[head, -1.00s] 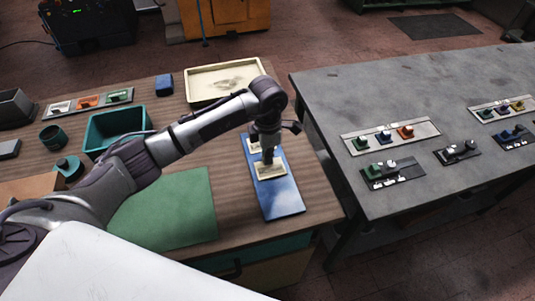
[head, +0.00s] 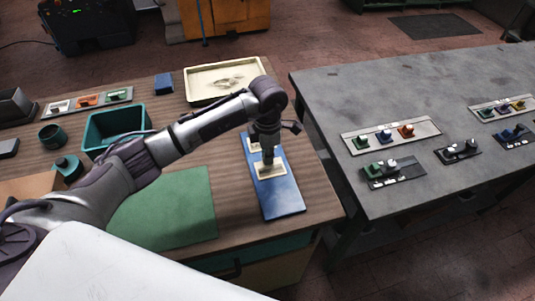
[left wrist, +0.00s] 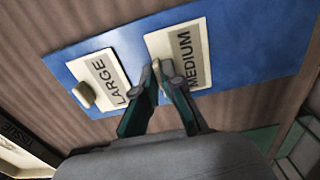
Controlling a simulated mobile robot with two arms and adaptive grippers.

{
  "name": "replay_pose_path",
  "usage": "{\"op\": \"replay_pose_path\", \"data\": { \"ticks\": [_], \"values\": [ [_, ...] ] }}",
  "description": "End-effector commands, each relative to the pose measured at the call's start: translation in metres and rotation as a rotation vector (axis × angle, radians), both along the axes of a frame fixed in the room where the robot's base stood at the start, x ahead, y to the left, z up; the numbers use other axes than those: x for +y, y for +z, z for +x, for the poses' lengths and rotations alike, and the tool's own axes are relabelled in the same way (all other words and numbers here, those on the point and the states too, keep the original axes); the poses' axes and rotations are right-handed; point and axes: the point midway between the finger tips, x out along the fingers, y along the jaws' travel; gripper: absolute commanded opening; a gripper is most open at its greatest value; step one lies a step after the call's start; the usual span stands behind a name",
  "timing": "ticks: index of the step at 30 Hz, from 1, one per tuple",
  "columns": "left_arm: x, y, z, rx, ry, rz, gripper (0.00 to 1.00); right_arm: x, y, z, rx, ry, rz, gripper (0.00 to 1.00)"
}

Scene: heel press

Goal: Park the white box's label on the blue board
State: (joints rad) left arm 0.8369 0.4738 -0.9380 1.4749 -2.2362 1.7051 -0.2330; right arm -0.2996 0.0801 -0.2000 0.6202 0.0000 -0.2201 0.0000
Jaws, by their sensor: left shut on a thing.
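The blue board (head: 286,197) lies on the wooden bench. Two cream labels lie on it: the MEDIUM label (left wrist: 165,48) and the LARGE label (left wrist: 94,70). The LARGE label has a small cream knob (left wrist: 84,95). My left gripper (left wrist: 160,72) points down over the board and is shut on the MEDIUM label's knob (left wrist: 156,66). The MEDIUM label appears flat on or very close to the board; I cannot tell whether it touches. A small white box (head: 59,106) sits in a strip at the far left. Its own label cannot be read. My right gripper is out of view.
A cream tray (head: 188,86) stands behind the board. A teal bin (head: 93,140), a green mat (head: 170,215) and a strip with orange and green boxes are to the left. A grey table (head: 400,90) with several small coloured pieces stands to the right, across a gap.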

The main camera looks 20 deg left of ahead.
Motion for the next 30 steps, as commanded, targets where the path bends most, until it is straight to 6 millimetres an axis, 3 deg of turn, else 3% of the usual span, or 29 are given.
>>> {"op": "replay_pose_path", "data": {
  "ticks": [27,28,30],
  "values": [
    [0.0000,-0.0050,-0.0024,0.008,-0.001,0.002,0.00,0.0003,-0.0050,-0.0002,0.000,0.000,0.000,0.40],
    [0.0000,-0.0051,-0.0024,0.008,-0.001,0.002,0.12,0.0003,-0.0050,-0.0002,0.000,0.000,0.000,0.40],
    [0.0000,-0.0050,-0.0024,0.008,-0.001,0.002,0.24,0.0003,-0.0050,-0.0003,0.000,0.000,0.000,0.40]
  ]
}}
